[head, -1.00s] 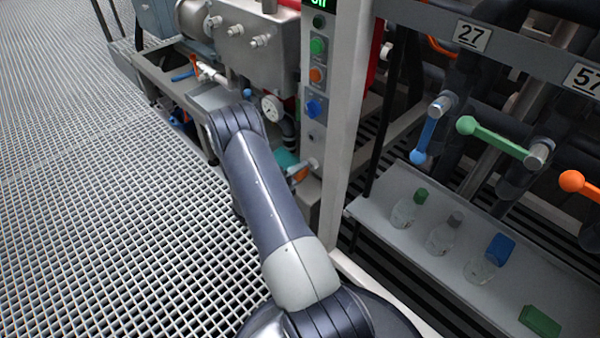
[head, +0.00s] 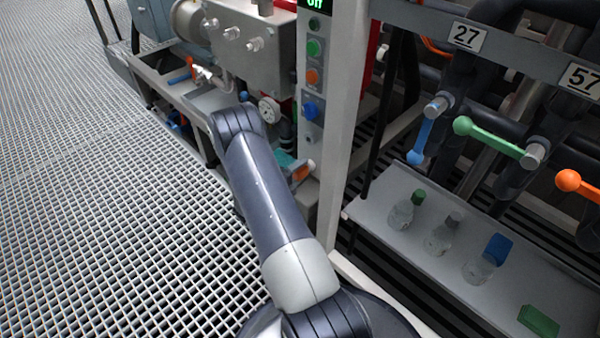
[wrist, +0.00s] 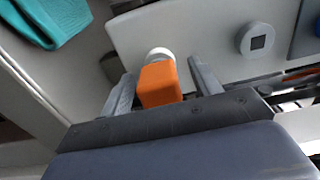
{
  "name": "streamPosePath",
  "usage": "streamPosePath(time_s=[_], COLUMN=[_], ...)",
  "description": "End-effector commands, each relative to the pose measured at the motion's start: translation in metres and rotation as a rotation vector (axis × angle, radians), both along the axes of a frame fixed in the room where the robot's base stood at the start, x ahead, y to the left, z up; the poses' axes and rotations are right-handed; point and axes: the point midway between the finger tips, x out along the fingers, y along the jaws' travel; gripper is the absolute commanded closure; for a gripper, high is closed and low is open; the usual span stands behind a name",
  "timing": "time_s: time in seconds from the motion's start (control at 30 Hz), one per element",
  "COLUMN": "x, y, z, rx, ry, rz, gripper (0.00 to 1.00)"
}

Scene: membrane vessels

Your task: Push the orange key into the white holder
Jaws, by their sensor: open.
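The orange key (wrist: 160,84) is a block-shaped piece in the middle of the wrist view. The round white holder (wrist: 160,53) is directly beyond it on a pale grey panel, partly covered by the key. The key lines up with the holder, but I cannot tell how deep it sits. My gripper (wrist: 162,72) is open, with one grey finger on each side of the key. A gap shows at the right finger; the left finger is closer to the key. In the head view, a small orange piece (head: 300,173) shows low beside the post, and my gripper is not clearly visible.
A teal cloth (wrist: 45,20) lies left of the panel. A grey round fitting with a square recess (wrist: 257,40) and a blue part (wrist: 306,40) are to the right. In the head view, a button post (head: 313,75) and a shelf of bottles (head: 390,225) stand nearby.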

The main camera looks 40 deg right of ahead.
Motion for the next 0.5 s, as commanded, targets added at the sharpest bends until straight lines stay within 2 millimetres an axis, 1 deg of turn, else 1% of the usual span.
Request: streamPosePath(time_s=[0.17,0.27,0.37,0.5], x=[0.0,0.0,0.0,-0.002], y=[0.0,0.005,0.018,0.045], z=[0.0,0.0,0.001,0.002], rx=[0.0,0.001,0.001,0.0], ry=[0.0,0.001,0.003,0.002], rz=[0.0,0.001,0.004,0.006], gripper=[0.41,0.41,0.41,0.41])
